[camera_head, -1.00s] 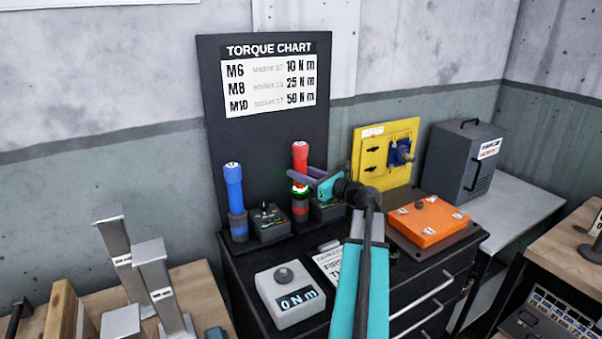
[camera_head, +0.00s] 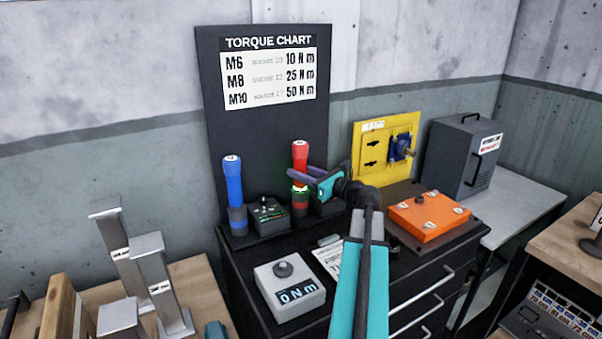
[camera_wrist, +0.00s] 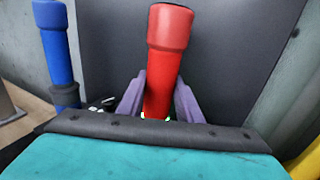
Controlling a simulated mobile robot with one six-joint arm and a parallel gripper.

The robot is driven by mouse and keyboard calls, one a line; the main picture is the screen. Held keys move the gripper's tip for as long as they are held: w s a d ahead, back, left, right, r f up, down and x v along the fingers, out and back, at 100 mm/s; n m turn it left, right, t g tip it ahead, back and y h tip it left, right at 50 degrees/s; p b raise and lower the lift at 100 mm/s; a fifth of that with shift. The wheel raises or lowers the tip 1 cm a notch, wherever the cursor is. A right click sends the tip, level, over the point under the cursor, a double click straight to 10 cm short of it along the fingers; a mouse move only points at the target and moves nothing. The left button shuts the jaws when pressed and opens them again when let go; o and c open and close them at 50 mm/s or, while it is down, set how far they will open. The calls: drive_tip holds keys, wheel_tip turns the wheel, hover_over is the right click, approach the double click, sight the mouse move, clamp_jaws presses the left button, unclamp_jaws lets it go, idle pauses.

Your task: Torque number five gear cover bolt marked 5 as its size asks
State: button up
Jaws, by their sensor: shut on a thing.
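A red torque wrench (camera_head: 300,152) stands upright on the black cabinet top in front of the torque chart board. My gripper (camera_head: 303,183) is shut on its shaft, below the thick red end; in the wrist view the red wrench (camera_wrist: 167,60) stands between the two purple fingers. A blue torque wrench (camera_head: 233,183) stands upright to the left. The orange gear cover (camera_head: 428,220) lies on a dark base to the right, with several bolts on it; their marks are too small to read. The torque chart (camera_head: 268,80) lists M6 10 N m, M8 25 N m, M10 50 N m.
A grey tester (camera_head: 290,285) reading 0 N m sits at the cabinet's front left. A small black box (camera_head: 268,215) stands between the wrenches. A yellow panel (camera_head: 370,155) and a dark grey case (camera_head: 465,155) stand behind the cover. Metal posts (camera_head: 155,280) rise at the left.

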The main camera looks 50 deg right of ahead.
drive_tip(key=shift+f, duration=0.1)
idle(0.6)
drive_tip(key=o, duration=1.3)
drive_tip(key=shift+f, duration=0.15)
drive_tip(key=shift+s, duration=0.1)
drive_tip(key=s+b, duration=0.2)
drive_tip(key=s, duration=1.1)
drive_tip(key=shift+s+d+b, duration=0.3)
drive_tip(key=shift+s+d, duration=0.1)
